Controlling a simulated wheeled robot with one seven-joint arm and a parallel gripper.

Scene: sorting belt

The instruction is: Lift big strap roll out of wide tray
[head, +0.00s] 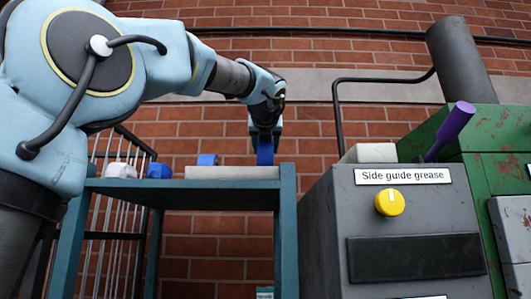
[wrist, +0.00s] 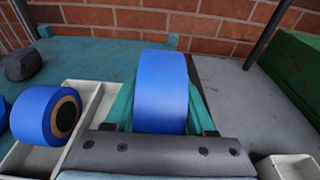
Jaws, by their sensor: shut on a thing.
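My gripper (head: 265,135) points down over the right end of the wide tray (head: 232,173), a low pale tray on the teal bench. It is shut on the big strap roll (head: 265,154), a blue roll that also shows between the teal fingers in the wrist view (wrist: 161,95). The roll is upright, its lower edge close to the tray's rim; I cannot tell whether it is clear of the tray. A second blue roll (wrist: 47,113) with a brown core lies to the left, and also shows in the head view (head: 207,160). The tray floor under my gripper is hidden.
A white object (head: 121,170) and a blue object (head: 158,171) stand on the bench's left. A dark round object (wrist: 22,65) lies at the far left. A brick wall stands behind.

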